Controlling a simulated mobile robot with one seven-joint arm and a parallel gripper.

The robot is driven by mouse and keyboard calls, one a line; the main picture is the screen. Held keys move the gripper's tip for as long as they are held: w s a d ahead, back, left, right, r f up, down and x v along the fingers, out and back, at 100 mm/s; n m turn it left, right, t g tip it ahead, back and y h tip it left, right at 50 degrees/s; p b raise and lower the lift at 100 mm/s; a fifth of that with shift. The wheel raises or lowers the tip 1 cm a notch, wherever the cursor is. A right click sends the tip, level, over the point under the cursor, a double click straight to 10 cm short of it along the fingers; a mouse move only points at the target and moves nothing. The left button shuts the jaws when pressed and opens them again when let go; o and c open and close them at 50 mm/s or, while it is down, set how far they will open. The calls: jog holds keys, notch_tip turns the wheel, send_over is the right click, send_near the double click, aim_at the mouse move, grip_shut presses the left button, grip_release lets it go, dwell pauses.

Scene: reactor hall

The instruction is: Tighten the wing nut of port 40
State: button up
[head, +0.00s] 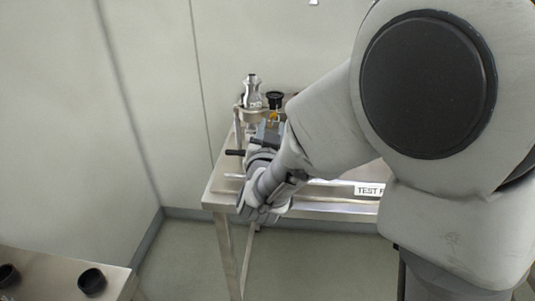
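My arm reaches from the right over a steel table (222,192), and my gripper (268,130) is at the fixture on its far left part. The fingertips are small here and partly hidden, so their opening cannot be made out. A small yellow part (273,118) shows right by the gripper; I cannot tell whether it is the wing nut or whether it is touched. A silver fitting (252,92) stands upright on the fixture, with a black knob (274,99) to its right. No port number 40 is readable.
A second bench (50,275) with two black cups (92,281) is at the lower left. Pale walls stand close behind the table. Free floor (185,262) lies between the benches.

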jog(key=s+b, duration=0.7)
jog(key=s, duration=0.6)
jog(key=shift+s+a, duration=0.15)
jog(key=shift+a, duration=0.05)
